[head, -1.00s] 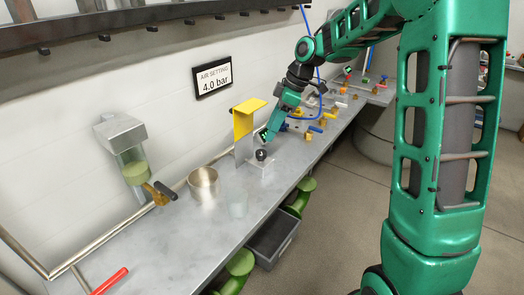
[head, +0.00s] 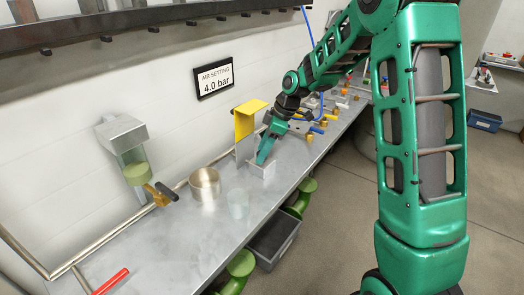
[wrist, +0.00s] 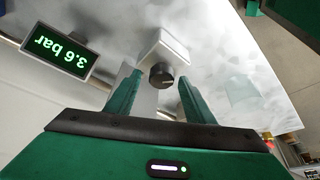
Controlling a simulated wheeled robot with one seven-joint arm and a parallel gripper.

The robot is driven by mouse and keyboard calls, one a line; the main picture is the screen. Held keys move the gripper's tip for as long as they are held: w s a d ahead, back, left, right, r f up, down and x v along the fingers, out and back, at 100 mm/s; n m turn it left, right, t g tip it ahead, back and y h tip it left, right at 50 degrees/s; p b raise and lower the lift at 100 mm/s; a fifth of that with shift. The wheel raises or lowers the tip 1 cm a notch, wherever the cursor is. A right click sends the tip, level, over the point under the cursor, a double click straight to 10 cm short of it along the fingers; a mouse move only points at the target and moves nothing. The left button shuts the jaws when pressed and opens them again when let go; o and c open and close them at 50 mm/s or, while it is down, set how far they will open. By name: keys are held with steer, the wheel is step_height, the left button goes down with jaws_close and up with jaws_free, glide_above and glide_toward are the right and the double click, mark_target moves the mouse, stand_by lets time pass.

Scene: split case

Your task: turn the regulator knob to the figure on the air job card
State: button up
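The air job card (head: 214,81) on the wall reads "AIR SETTING 4.0 bar". The regulator knob (wrist: 161,76) is a dark round knob with a pale mark, on a light block (wrist: 164,48). In the head view the block (head: 268,171) sits on the bench and my gripper hides the knob. A display (wrist: 58,53) in the wrist view shows 3.6 bar in green, upside down. My gripper (wrist: 159,79) is open, its two green fingers on either side of the knob with gaps visible. In the head view my gripper (head: 264,154) points down at the block.
A yellow hood (head: 244,120) stands just left of my gripper. A metal cup (head: 205,188) and a clear glass (head: 238,204) stand nearer on the bench. Several small fittings lie behind my gripper. A red-handled tool (head: 110,282) is at the front left.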

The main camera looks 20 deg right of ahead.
steer(key=c, duration=1)
steer(key=m+t, duration=0.1)
steer(key=m, duration=0.1)
steer(key=shift+m, duration=0.3)
steer(key=shift+r+m+h, duration=0.1)
steer(key=shift+m+h, duration=0.2)
steer(key=shift+m, duration=0.4)
steer(key=shift+w, duration=0.1)
steer(key=o, duration=1)
steer(key=shift+o, duration=0.2)
steer(key=v, duration=1)
steer(key=shift+s+r, duration=0.2)
steer(key=shift+r, duration=0.05)
